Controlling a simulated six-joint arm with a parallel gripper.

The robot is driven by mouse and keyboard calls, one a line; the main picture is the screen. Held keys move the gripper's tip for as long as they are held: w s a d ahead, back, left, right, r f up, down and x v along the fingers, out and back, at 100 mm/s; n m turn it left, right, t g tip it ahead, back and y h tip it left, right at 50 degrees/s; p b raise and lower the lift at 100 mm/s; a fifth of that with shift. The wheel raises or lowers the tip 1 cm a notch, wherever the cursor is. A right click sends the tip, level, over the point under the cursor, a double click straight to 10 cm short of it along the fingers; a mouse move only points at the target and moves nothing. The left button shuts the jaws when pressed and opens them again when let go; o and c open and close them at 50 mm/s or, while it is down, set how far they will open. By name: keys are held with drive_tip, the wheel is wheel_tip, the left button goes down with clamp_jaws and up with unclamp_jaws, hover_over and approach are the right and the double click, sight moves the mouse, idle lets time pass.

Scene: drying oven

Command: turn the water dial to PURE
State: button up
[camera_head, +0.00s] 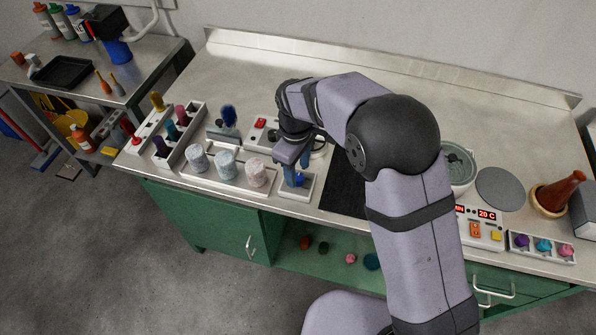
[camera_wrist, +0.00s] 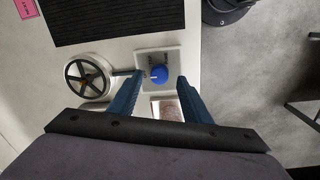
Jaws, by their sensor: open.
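The water dial is a round blue knob (camera_wrist: 159,74) on a pale square plate (camera_wrist: 173,57). In the wrist view it lies between and just beyond the fingertips of my gripper (camera_wrist: 159,76). The gripper is open, with one blue finger on each side of the dial and a gap showing around the knob. Small dark lettering shows on the plate, but it is too small to read. In the head view my gripper (camera_head: 296,174) is over the plate (camera_head: 297,192) at the counter's front edge, and its fingers partly hide the blue knob (camera_head: 299,180).
A spoked handwheel (camera_wrist: 87,77) is close beside the dial plate. A black ribbed mat (camera_head: 345,190) lies right of the dial in the head view. A tray with several pale jars (camera_head: 226,163) stands to its left. The counter's front edge is close by.

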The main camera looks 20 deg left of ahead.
sight(298, 180)
drive_tip(key=shift+f, duration=1.35)
drive_tip(key=c, duration=1)
drive_tip(key=shift+c, duration=0.2)
